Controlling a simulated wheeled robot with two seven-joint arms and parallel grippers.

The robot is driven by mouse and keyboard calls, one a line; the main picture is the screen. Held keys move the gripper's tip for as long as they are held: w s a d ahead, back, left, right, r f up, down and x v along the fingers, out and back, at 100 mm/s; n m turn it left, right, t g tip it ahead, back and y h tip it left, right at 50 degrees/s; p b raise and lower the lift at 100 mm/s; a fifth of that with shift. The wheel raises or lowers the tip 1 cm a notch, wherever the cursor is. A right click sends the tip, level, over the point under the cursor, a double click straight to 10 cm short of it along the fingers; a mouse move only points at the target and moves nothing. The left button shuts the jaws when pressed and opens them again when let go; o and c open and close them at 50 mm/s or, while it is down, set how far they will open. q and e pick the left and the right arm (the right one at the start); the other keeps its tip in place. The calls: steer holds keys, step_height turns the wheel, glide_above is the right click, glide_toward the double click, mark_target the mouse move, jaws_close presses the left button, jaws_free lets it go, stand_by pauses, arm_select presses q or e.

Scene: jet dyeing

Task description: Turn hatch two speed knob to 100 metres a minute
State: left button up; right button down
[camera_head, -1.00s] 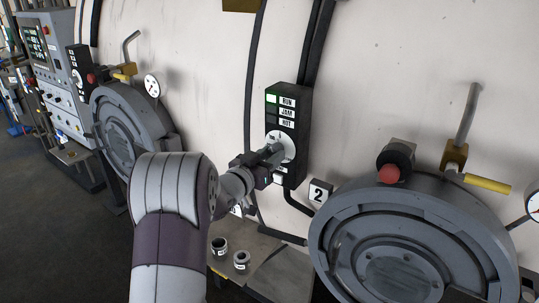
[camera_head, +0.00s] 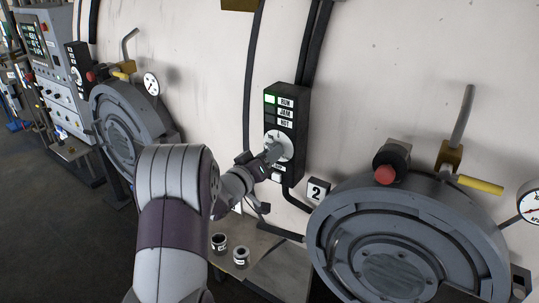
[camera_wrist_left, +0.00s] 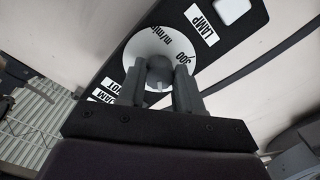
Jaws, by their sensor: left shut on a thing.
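The hatch two control box (camera_head: 288,113) is a black panel on the pale vessel wall, with RUN, JAM and HOT labels and a lit green lamp beside RUN. Its white speed dial (camera_head: 286,146) is below the labels. My left gripper (camera_head: 272,150) reaches the dial from the lower left. In the left wrist view the gripper (camera_wrist_left: 160,88) is shut on the round grey knob (camera_wrist_left: 159,69), one finger on each side. The dial (camera_wrist_left: 146,45) shows "300" and "m/min" upside down or tilted; other marks are hidden. My right gripper is not in view.
The round hatch (camera_head: 410,245) marked by the number 2 plate (camera_head: 317,191) stands at the right, with a red button (camera_head: 385,174) above it. Two small pots (camera_head: 241,257) sit on a ledge below the box. Another hatch (camera_head: 125,130) is at the left.

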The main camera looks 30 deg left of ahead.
arm_select(q)
steer(key=shift+w+a+r, duration=0.1)
steer(key=shift+r, duration=0.35)
steer(key=o, duration=1)
steer(key=shift+o, duration=0.2)
steer(key=shift+f, duration=0.2)
steer(key=s+a+b, duration=0.1)
steer(key=s+b, duration=0.4)
steer(key=s, duration=0.7)
steer(key=shift+s, duration=0.4)
